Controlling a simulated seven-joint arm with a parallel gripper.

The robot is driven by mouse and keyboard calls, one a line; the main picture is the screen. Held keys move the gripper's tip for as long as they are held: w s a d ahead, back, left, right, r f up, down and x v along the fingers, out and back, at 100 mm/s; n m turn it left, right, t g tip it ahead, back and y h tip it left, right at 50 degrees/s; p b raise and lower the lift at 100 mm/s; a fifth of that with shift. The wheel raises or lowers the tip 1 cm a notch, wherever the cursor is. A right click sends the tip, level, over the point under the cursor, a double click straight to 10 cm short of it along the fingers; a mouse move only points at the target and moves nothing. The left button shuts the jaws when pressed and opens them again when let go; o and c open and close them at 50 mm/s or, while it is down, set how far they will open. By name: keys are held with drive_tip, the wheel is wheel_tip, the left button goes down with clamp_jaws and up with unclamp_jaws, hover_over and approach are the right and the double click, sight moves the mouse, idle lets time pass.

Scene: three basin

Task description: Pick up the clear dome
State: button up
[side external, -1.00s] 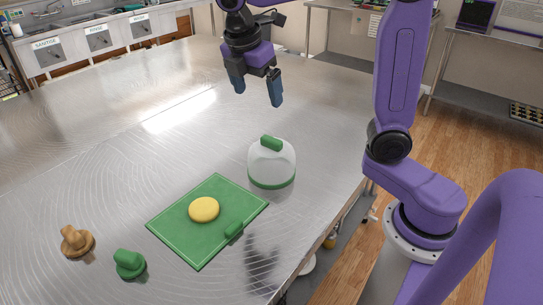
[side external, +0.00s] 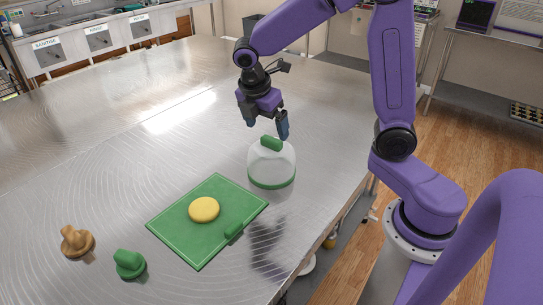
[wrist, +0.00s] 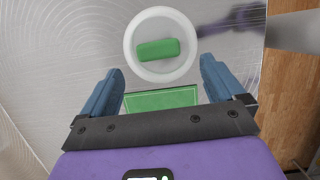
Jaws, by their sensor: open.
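The clear dome (side external: 271,164) stands upright on the metal table, with a green rim and a green block handle (side external: 271,143) on top. It also shows from above in the wrist view (wrist: 160,68), with its handle (wrist: 158,49) lying roughly crosswise and slightly tilted in the picture. My gripper (side external: 267,132) is open and empty, close above the dome. In the wrist view my two blue fingers (wrist: 162,80) are spread wide, and the handle appears beyond the fingertips, between their lines. I cannot tell that anything touches.
A green board (side external: 190,238) with a yellow disc (side external: 204,209) lies beside the dome; its edge shows in the wrist view (wrist: 160,100). A brown knobbed piece (side external: 77,242) and a green knobbed piece (side external: 129,264) stand at the lower left. The table's (side external: 110,150) far left is clear.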

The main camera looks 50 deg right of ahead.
sight(271, 139)
drive_tip(key=shift+d+x, duration=0.15)
drive_tip(key=shift+x, duration=1.15)
drive_tip(key=shift+d+x, duration=0.15)
drive_tip(key=shift+x, duration=1.2)
drive_tip(key=shift+w+r, duration=0.1)
drive_tip(key=shift+r, duration=0.05)
drive_tip(key=c, duration=1.5)
